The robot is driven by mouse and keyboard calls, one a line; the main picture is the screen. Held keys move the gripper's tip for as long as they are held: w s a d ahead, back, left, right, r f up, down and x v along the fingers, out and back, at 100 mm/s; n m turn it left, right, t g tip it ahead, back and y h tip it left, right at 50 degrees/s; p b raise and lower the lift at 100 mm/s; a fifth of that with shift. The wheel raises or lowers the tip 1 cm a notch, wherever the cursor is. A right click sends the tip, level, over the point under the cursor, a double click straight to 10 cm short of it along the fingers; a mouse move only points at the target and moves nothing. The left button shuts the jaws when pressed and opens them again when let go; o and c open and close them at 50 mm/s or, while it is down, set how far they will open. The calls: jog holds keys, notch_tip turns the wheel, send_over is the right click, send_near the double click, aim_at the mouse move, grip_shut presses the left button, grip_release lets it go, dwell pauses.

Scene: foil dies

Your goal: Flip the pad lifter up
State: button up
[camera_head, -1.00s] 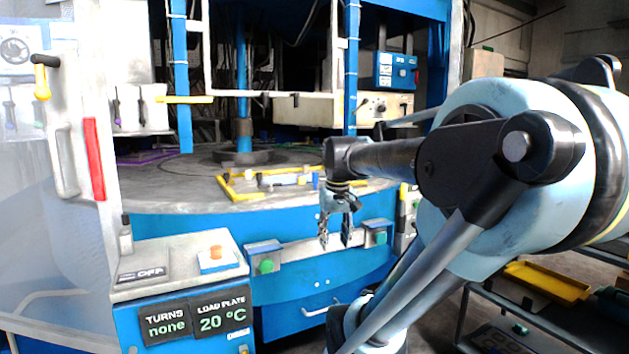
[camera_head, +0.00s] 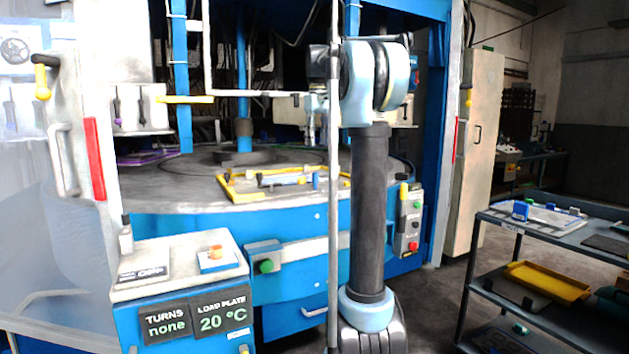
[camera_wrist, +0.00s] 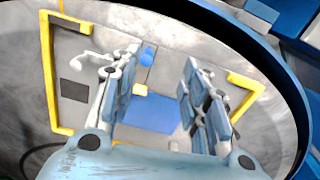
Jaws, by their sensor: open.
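A yellow-framed station (camera_head: 226,187) lies on the round grey table, and its yellow corners (camera_wrist: 55,90) show in the wrist view. Inside it are a blue pad-like plate (camera_wrist: 150,112), a small blue upright piece (camera_wrist: 147,56), also in the head view (camera_head: 315,182), and a white handle-like part (camera_wrist: 88,58). I cannot tell for sure which of these is the pad lifter. My gripper (camera_wrist: 160,62) is open above the station, its fingers either side of the blue plate, with nothing between them. In the head view it is small and partly hidden by a pale post.
A control console (camera_head: 180,270) with an orange knob stands at front left. A red-and-green button box (camera_head: 410,220) hangs on the table's right side. A pale upright post (camera_head: 334,200) stands before my arm. A shelf cart (camera_head: 545,250) is at right. A dark square (camera_wrist: 74,90) lies inside the station.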

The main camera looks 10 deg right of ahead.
jog(key=r, duration=0.2)
send_over(315, 184)
jog(key=w, duration=0.1)
jog(key=shift+n, duration=0.3)
notch_tip(315, 184, down, 17)
jog(key=shift+d+f, duration=0.15)
jog(key=shift+f, duration=0.05)
grip_shut()
